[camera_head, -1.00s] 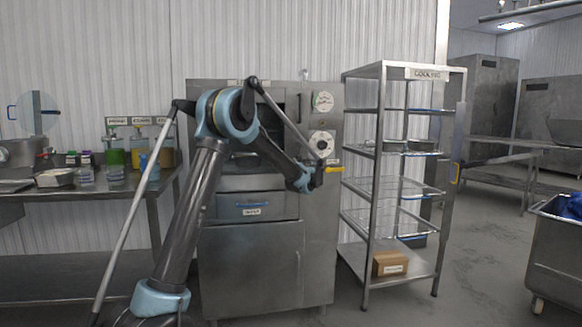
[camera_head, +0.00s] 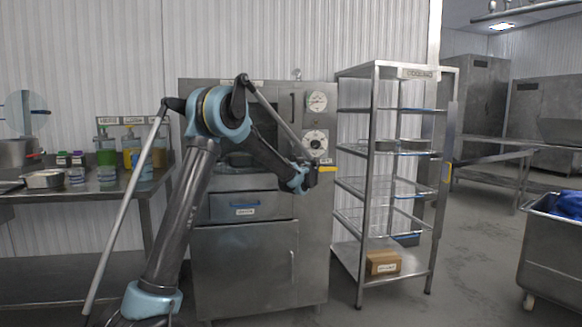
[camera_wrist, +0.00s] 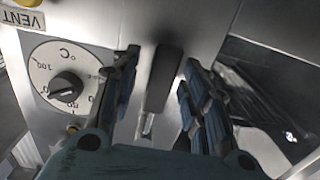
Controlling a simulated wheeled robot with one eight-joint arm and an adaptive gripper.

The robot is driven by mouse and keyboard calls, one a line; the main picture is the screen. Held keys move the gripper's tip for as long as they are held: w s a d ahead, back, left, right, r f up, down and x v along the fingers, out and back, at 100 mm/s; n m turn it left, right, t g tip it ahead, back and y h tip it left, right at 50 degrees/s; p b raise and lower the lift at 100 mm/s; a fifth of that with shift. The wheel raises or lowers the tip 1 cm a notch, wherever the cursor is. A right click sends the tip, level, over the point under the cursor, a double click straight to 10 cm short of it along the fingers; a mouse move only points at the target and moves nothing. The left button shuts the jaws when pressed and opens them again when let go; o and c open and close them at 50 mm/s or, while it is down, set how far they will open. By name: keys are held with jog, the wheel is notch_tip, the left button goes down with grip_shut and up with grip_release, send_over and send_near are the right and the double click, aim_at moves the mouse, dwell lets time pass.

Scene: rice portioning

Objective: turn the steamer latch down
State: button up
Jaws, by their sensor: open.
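The steel steamer (camera_head: 255,265) stands against the wall in the head view, with a gauge and a dial (camera_head: 315,140) on its right panel. My gripper (camera_head: 315,178) is in front of that panel, just below the dial. In the wrist view my gripper (camera_wrist: 160,92) is open, with one dark finger on each side of a dark bar that looks like the latch handle (camera_wrist: 166,76). The bar lies between the fingers, with visible gaps on both sides. The latch cannot be made out in the head view, where my arm covers part of the steamer front.
A yellow handle (camera_head: 327,169) sticks out beside my gripper. The dial (camera_wrist: 68,84) and a VENT label (camera_wrist: 22,17) are close by in the wrist view. A wire rack (camera_head: 375,250) stands just right of the steamer. A table with bottles (camera_head: 105,150) is at left.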

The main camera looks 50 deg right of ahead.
jog(key=v, duration=1)
jog(key=shift+s+a, duration=0.2)
jog(key=shift+s, duration=0.1)
